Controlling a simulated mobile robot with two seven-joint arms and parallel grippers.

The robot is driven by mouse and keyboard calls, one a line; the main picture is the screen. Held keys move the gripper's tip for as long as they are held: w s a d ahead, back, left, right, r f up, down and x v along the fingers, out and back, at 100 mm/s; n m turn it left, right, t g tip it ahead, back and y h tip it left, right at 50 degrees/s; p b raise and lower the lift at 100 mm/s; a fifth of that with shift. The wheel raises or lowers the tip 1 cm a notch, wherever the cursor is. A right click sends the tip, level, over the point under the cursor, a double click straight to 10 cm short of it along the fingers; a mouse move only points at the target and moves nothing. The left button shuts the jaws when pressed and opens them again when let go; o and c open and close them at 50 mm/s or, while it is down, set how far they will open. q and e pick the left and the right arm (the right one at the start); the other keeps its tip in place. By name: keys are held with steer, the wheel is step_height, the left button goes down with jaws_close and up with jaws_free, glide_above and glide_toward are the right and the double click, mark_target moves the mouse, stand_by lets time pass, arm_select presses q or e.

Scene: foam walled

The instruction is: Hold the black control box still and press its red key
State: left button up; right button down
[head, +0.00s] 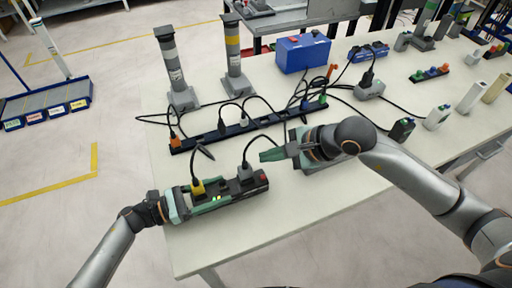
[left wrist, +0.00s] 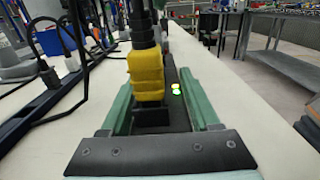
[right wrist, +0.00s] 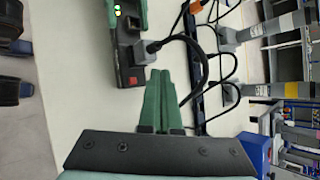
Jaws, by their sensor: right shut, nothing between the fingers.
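The black control box (head: 228,194) lies on the white table near its front left edge, with a yellow plug, a grey plug and lit green lights on top. Its red key (head: 264,178) is at the right end and also shows in the right wrist view (right wrist: 132,81). My left gripper (head: 205,200) has its green fingers along both long sides of the box's left part, closed on it; the left wrist view shows the box (left wrist: 178,112) between them. My right gripper (head: 264,156) is shut and empty, its tips behind the key end, apart from the key.
A long black power strip (head: 248,125) with plugs and cables lies behind the box. Two grey posts (head: 170,70) (head: 234,60) and a blue case (head: 303,53) stand further back. Loose cables run between them. The table in front of the right arm is clear.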

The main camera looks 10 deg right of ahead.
arm_select(q)
steer(key=o, duration=0.5)
steer(key=shift+a, duration=0.1)
